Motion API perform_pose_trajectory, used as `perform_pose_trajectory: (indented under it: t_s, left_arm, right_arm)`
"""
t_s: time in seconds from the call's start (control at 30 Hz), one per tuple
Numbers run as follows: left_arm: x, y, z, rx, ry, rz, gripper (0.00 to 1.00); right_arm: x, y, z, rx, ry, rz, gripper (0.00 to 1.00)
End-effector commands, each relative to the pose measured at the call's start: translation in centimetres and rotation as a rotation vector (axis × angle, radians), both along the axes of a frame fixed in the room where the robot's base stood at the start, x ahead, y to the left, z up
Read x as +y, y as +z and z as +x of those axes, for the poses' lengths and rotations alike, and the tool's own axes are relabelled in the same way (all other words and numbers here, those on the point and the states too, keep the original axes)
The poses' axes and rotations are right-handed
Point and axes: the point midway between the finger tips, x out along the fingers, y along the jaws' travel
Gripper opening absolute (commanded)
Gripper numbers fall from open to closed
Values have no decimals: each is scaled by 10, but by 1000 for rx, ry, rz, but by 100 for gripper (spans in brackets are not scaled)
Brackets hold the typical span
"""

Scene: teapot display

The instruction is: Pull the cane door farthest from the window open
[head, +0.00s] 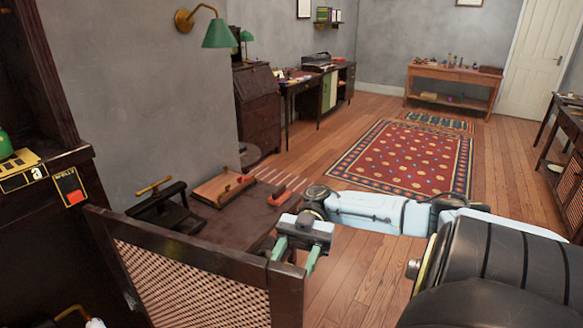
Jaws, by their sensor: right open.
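A cane door (196,285), a dark wood frame around a woven cane panel, shows at the lower left. It stands swung out from the dark cabinet (35,225) at the left edge, and its lower part is cut off. My right gripper (297,260) is open at the door's free end, its green fingers pointing down by the top corner of the end stile. I cannot tell whether they touch it.
A low dark table (225,222) with tools stands just behind the door. A desk (301,84) lines the wall beyond. A red rug (401,158) lies on open wood floor. Another cabinet with a cane front (573,197) stands at the right edge.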

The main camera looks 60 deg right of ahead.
Motion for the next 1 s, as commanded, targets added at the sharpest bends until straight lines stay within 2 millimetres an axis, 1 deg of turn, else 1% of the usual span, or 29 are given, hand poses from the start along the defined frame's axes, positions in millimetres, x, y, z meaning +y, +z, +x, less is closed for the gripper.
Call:
perform_pose_trajectory:
  t_s: [0.3, 0.43, 0.6, 0.8, 1.0]
  left_arm:
    - [-1, -18, 0, -1, 1, -1, 36]
    - [0, -24, 1, 0, -1, 1, 36]
    - [8, -26, 1, 0, -5, 11, 36]
    - [19, -25, 0, 2, -10, 25, 36]
    - [18, -25, -1, 3, -9, 24, 36]
  right_arm:
    - [-47, -2, 14, -1, -2, -3, 48]
    - [-59, -2, 17, -1, 0, -2, 48]
    - [-66, -1, 18, 1, -1, -1, 48]
    - [-66, 0, 18, 1, 0, 0, 48]
    - [-66, 0, 18, 1, 0, 0, 48]
